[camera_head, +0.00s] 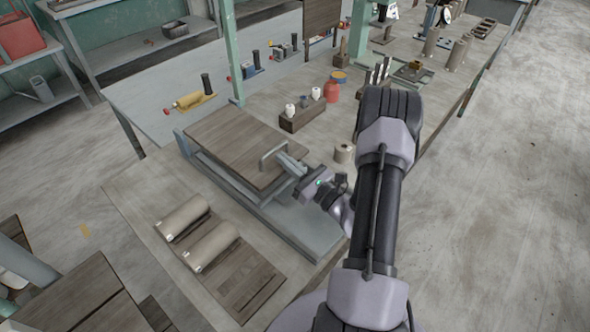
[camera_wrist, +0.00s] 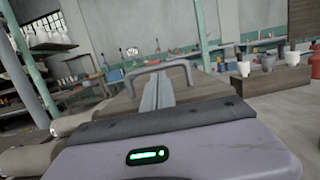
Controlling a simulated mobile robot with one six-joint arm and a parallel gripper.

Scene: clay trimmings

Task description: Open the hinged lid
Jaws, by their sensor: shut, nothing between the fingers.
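The hinged lid (camera_head: 235,142) is a dark brown wooden panel lying about flat over a long grey metal base (camera_head: 300,228) on the bench. A grey arched handle (camera_head: 272,149) stands at its near right edge. In the wrist view the handle (camera_wrist: 160,66) arches straight ahead, with part of the lid (camera_wrist: 118,103) behind my fingers. My gripper (camera_head: 282,159) is shut and empty, its fingertips close by the handle. In the wrist view the fingers (camera_wrist: 157,82) point at the opening under the handle's bar. I cannot tell whether they touch it.
Two beige rolls (camera_head: 183,218) lie on wooden boards at the near left. A wooden block with white-topped jars (camera_head: 302,118), a small can (camera_head: 344,153) and a red jar (camera_head: 331,91) stand behind my gripper. A green post (camera_head: 233,50) rises beyond the lid.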

